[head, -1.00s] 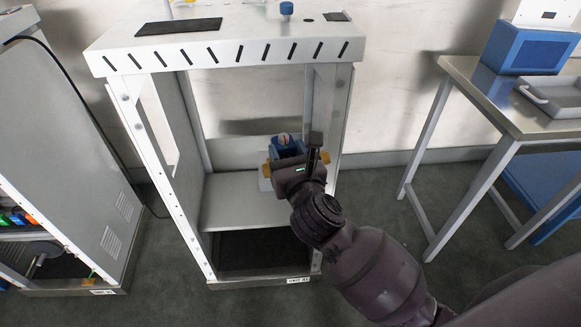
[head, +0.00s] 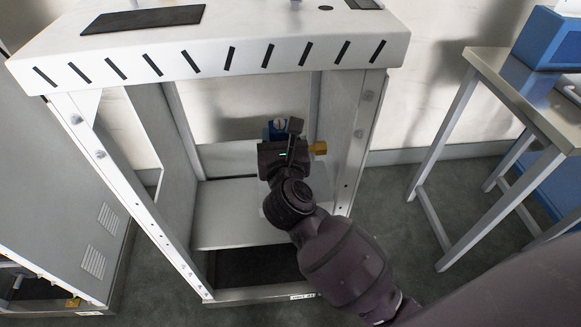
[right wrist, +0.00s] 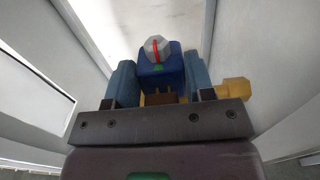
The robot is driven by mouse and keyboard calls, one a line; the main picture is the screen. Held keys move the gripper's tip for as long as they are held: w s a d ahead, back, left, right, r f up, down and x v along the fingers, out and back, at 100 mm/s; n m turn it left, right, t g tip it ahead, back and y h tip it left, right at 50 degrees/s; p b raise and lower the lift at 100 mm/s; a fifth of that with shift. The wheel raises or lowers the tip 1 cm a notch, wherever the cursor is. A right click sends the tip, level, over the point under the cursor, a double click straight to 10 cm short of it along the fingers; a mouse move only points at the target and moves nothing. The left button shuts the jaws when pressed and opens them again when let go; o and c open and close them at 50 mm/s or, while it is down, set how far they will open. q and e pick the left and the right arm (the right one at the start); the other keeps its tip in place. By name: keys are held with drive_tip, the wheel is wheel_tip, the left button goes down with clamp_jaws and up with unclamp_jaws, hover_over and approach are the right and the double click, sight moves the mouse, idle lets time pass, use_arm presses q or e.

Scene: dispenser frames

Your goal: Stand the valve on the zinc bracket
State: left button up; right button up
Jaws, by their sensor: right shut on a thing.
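My right gripper (head: 284,138) is inside the open white dispenser frame (head: 230,62), above its inner shelf (head: 225,215). It is shut on the valve, which has a blue body (right wrist: 161,66), a grey knob with a red mark, and a brass-coloured port (right wrist: 235,90) sticking out on the right. In the head view the valve's brass port (head: 319,148) shows at the right of the gripper, and the rest is mostly hidden. I cannot clearly make out the zinc bracket. My left gripper is not in view.
The frame's right post (head: 362,130) stands close to the right of my arm. A black mat (head: 145,18) lies on the frame's top. A grey cabinet (head: 60,190) is at left, and a metal-topped table (head: 515,90) with a blue box (head: 552,45) is at right.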

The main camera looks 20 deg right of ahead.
drive_tip(key=shift+w, duration=0.2)
wheel_tip(320, 180, down, 10)
drive_tip(key=b, duration=0.3)
drive_tip(key=shift+r, duration=0.15)
use_arm(q)
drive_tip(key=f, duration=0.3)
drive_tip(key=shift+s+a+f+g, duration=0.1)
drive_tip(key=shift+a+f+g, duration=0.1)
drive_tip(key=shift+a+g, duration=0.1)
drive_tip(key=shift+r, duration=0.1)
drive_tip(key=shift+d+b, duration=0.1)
drive_tip(key=shift+b, duration=0.2)
use_arm(e)
drive_tip(key=shift+f, duration=0.2)
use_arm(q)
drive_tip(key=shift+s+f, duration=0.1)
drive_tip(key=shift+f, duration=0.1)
use_arm(e)
drive_tip(key=o, duration=1.3)
drive_tip(key=shift+c, duration=0.2)
